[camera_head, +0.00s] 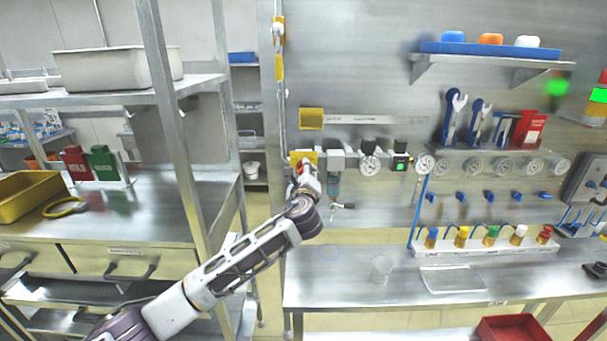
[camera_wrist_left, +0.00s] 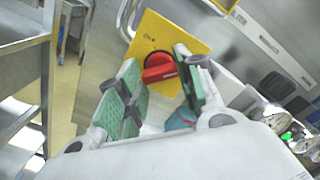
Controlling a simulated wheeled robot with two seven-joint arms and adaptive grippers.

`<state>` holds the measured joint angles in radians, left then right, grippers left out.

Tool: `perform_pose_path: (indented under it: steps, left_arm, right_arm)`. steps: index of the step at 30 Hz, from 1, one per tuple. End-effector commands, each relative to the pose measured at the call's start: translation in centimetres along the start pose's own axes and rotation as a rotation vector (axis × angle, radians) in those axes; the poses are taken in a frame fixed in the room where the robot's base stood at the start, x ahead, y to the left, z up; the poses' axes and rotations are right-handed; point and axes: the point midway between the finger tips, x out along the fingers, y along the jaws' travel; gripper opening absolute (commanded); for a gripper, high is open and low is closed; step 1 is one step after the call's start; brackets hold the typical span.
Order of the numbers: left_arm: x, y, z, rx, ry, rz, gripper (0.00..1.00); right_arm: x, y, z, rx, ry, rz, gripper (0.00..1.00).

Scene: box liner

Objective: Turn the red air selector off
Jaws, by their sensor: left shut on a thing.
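The red air selector (camera_wrist_left: 160,70) is a rotary knob on a yellow plate (camera_wrist_left: 190,35), seen in the left wrist view. The plate also shows in the head view (camera_head: 309,155) on the steel wall, left of the gauges. My left gripper (camera_wrist_left: 158,84) has its green-padded fingers on either side of the knob and is shut on it. The knob's handle lies roughly crosswise in the wrist picture. Small dark marks on the plate are too small to read surely. In the head view my left gripper (camera_head: 305,178) mostly hides the knob. My right gripper is not in view.
Right of the plate runs an air line with a round gauge (camera_head: 370,165) and a green-lit unit (camera_head: 400,163). The bench below holds a clear tray (camera_head: 452,279) and a bottle rack (camera_head: 485,246).

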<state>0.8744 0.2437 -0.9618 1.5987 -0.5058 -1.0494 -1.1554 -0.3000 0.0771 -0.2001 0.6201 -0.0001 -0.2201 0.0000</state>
Motion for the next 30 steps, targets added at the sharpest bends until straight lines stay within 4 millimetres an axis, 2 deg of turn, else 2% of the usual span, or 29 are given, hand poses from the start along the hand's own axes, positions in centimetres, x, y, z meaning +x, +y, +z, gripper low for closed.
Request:
perform_pose_path:
  steps: [11, 30]
  left_arm:
    - [0.0, 0.3, -0.3, -0.174, 0.001, 0.002, 0.12]
    - [0.0, 0.3, -0.4, -0.76, 0.001, 0.002, 0.12]
  right_arm:
    - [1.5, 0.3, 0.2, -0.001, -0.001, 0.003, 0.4]
    - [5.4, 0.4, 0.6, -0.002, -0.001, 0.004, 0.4]
